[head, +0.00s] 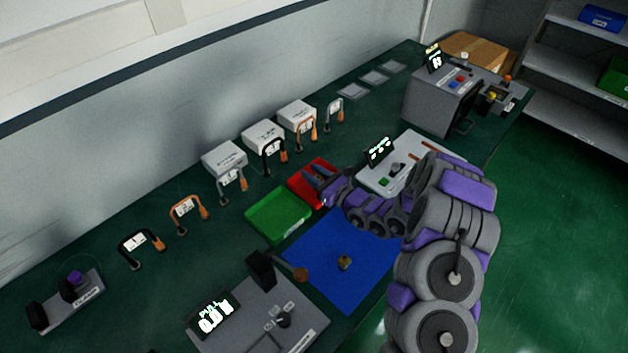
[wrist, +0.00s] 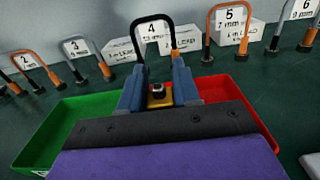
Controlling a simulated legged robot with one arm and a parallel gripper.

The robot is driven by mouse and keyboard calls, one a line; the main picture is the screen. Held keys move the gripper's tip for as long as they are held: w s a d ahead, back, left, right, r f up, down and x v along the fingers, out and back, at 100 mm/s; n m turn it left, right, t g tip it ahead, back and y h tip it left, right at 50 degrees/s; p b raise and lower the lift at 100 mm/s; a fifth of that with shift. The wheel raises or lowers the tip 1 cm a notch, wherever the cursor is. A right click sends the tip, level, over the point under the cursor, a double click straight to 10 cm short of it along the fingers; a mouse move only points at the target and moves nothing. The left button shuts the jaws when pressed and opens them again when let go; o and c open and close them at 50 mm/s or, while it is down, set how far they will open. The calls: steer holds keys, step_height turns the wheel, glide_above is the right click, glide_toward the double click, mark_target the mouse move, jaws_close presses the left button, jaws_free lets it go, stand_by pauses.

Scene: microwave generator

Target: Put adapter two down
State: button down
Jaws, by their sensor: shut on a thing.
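My gripper (head: 315,176) is over the red tray (head: 297,189) in the head view, with its blue fingers pointing toward the wall. In the wrist view my gripper (wrist: 158,88) is shut on a small yellow-gold piece with a dark and silver centre, the adapter (wrist: 158,101). No number is readable on it, and its lower part is hidden by the gripper body. The red tray also shows at the right in the wrist view (wrist: 264,128). I cannot tell whether the adapter touches the tray floor.
A green tray (head: 250,219) adjoins the red one on the left. A blue mat (head: 330,289) in front holds a small brass piece (head: 345,263). Numbered arches (head: 275,150) and white boxes (head: 224,158) stand behind. A panel with a display (head: 375,176) is at the right.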

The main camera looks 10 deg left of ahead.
step_height(320, 180, down, 3)
steer(key=shift+a+r+b, duration=0.1)
steer(key=shift+a+b, duration=0.05)
steer(key=shift+b, duration=0.15)
steer(key=shift+d+r, duration=0.2)
steer(key=shift+d, duration=0.05)
steer(key=shift+f, duration=0.1)
steer(key=shift+f, duration=0.5)
steer(key=c, duration=1.2)
jaws_free()
steer(key=shift+s, duration=0.1)
steer(key=shift+c, duration=0.2)
steer(key=shift+o, duration=0.7)
steer(key=shift+f, duration=0.15)
